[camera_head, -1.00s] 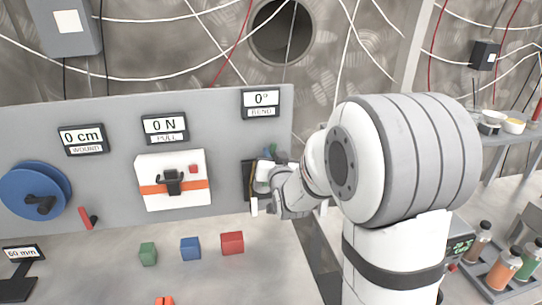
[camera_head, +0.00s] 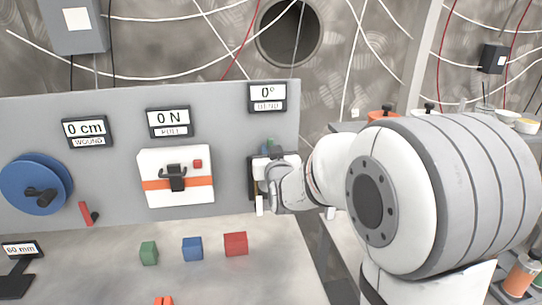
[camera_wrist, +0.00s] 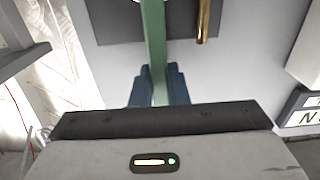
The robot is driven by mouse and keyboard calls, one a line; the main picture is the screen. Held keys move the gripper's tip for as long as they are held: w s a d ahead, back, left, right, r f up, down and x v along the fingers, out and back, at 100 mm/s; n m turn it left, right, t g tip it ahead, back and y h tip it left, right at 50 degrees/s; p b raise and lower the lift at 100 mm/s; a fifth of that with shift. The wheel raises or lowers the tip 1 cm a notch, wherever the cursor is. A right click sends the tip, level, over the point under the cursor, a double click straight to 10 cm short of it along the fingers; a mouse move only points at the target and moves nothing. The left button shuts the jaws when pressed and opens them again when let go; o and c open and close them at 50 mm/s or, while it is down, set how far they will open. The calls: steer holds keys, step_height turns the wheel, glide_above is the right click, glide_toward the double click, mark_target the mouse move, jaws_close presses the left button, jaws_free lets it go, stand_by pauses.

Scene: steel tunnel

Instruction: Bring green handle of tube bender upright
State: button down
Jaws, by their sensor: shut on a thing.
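The tube bender sits at the right end of the upright grey panel, mostly hidden by my gripper (camera_head: 268,160) and arm. In the wrist view, its green handle (camera_wrist: 154,35) runs from the top edge down between the two blue fingers of my gripper (camera_wrist: 158,88). The fingers are shut on the handle. A brass-coloured tube (camera_wrist: 203,20) lies beside it, over a dark plate (camera_wrist: 118,22). The bend display (camera_head: 267,97) above the bender reads 0°. The handle's tilt is hard to judge in the head view.
The panel (camera_head: 110,180) also carries a blue reel (camera_head: 22,172), a white box with an orange stripe (camera_head: 196,161) and more displays. Green (camera_head: 149,253), blue (camera_head: 192,249) and red (camera_head: 236,244) cubes lie on the bench in front.

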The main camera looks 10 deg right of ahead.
steer(key=c, duration=1.4)
jaws_free()
steer(key=s+b, duration=0.1)
steer(key=s, duration=0.6)
steer(key=shift+s+b, duration=0.35)
steer(key=shift+s, duration=0.05)
steer(key=shift+a, duration=0.1)
steer(key=s+d+f+g, duration=0.1)
steer(key=s+f+g, duration=0.6)
steer(key=s, duration=0.6)
steer(key=s+d+f+g, duration=0.1)
steer(key=s+f+g, duration=0.6)
steer(key=s, duration=0.6)
steer(key=shift+d+f+g, duration=0.15)
steer(key=shift+f+g, duration=0.2)
steer(key=shift+g, duration=0.35)
